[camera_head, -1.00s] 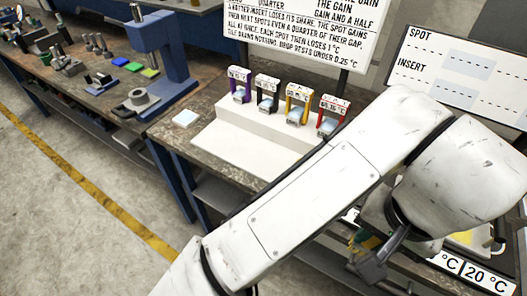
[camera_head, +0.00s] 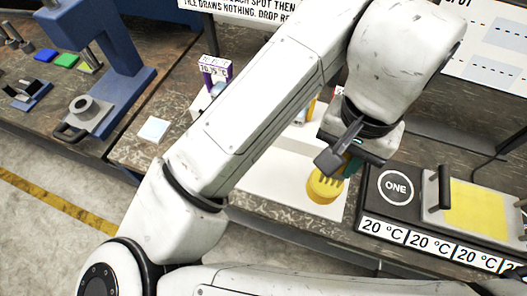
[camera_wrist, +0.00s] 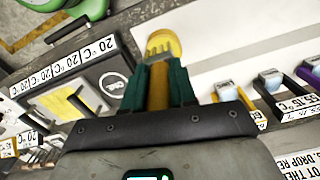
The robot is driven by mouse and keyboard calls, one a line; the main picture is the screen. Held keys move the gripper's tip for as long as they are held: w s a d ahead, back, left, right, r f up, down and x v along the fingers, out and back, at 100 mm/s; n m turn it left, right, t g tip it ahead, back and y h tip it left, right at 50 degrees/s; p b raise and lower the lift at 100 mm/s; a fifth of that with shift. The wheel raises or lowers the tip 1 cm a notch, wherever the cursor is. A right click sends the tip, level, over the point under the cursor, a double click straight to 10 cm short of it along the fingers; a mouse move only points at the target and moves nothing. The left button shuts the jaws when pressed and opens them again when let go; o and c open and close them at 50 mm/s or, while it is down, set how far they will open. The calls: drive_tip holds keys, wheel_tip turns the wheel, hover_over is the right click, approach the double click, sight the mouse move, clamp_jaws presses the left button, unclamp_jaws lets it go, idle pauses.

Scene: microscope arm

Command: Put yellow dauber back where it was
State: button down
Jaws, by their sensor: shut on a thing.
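The yellow dauber (camera_head: 323,186) is in my gripper (camera_head: 348,160), above the front right part of the white stepped stand (camera_head: 275,180) in the head view. In the wrist view my gripper's green fingers (camera_wrist: 158,88) are shut on the dauber's yellow handle. The dauber's round yellow head (camera_wrist: 164,43) sticks out beyond the fingertips. I cannot tell whether the dauber touches the stand. My arm hides much of the stand in the head view.
Tagged frames stand on the white stand, among them a purple one (camera_head: 215,72) and a yellow one (camera_wrist: 230,92). To the right is a black unit marked ONE (camera_head: 395,187) with a yellow pad (camera_head: 478,207) and 20 °C labels. A blue press (camera_head: 105,60) stands at left.

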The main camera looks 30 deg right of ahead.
drive_tip(key=w+a+f, duration=0.1)
drive_tip(key=w+f, duration=0.3)
drive_tip(key=w+a+f+p, duration=0.1)
drive_tip(key=w+a+f, duration=0.1)
drive_tip(key=w+f, duration=0.2)
drive_tip(key=w+a+f+p, duration=0.1)
drive_tip(key=w+f, duration=0.3)
drive_tip(key=shift+a, duration=0.35)
drive_tip(key=shift+f, duration=0.3)
drive_tip(key=shift+f, duration=0.15)
drive_tip(key=c, duration=0.9)
unclamp_jaws()
